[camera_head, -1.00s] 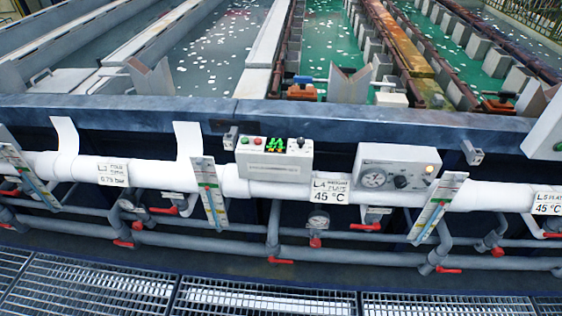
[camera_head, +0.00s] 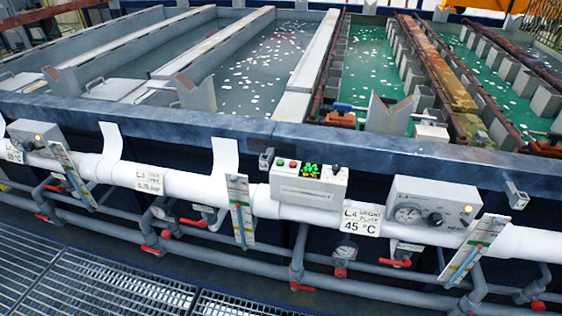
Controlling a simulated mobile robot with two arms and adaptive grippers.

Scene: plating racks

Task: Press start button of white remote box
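The white remote box (camera_head: 308,183) is mounted on the front of the tank line, on the white pipe, right of the middle of the head view. Its top face carries a red button (camera_head: 293,164), a green button (camera_head: 280,162), a small lit green display (camera_head: 311,170) and a dark knob or switch (camera_head: 336,170). The button labels are too small to read. Neither of my grippers shows in the view, and nothing touches the box.
A second pale box with a gauge (camera_head: 433,203) stands to the right. A label reading 45 °C (camera_head: 361,218) hangs between the boxes. Grey pipes with red valve handles (camera_head: 302,287) run below. The blue tank rim (camera_head: 215,122) lies behind; grated floor (camera_head: 80,285) is in front.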

